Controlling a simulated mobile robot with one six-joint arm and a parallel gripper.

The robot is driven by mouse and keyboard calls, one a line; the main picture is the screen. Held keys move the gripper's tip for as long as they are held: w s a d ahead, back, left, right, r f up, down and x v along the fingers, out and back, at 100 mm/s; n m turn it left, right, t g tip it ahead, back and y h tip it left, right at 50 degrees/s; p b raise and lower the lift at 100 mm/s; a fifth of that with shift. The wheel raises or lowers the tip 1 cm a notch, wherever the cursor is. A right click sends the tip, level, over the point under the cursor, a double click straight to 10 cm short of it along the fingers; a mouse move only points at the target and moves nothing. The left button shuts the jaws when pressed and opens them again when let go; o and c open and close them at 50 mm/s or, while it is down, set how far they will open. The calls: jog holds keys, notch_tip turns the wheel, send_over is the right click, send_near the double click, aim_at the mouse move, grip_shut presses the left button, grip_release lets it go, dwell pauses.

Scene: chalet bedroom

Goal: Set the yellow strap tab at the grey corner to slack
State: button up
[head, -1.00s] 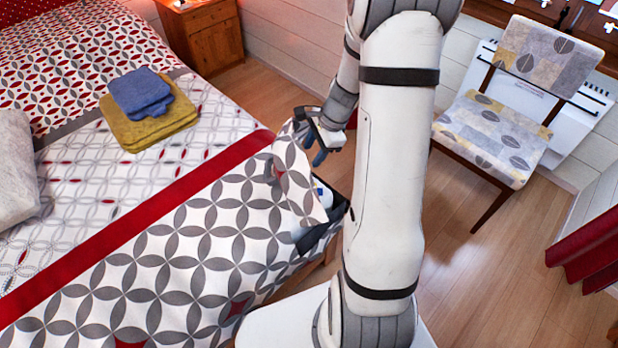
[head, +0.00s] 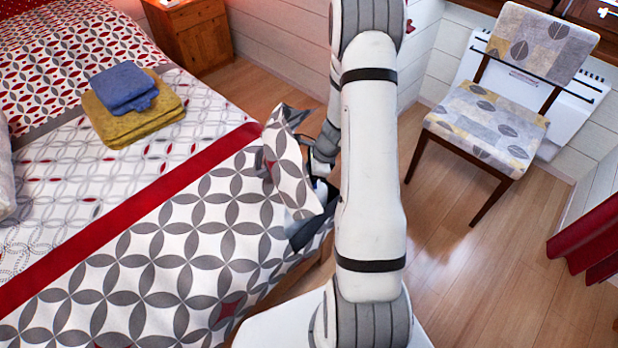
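No yellow strap tab shows in the head view. At the bed's near right corner, the patterned cover is folded up into a standing flap (head: 291,170). Under and beside the flap is a dark grey piece (head: 304,236), probably the grey corner. A small pale patch lies just above it, too small to identify. My gripper (head: 322,168) is at the right edge of the flap, close to the corner. The flap and my arm partly hide it, so I cannot tell whether its fingers are open or touching anything.
Folded yellow (head: 135,118) and blue (head: 123,88) towels lie on the bed (head: 160,215). A wooden nightstand (head: 192,38) stands at the back. A patterned chair (head: 490,125) stands to the right, with clear wooden floor (head: 460,270) in front of it.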

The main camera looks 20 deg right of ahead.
grip_shut()
dwell(0.5)
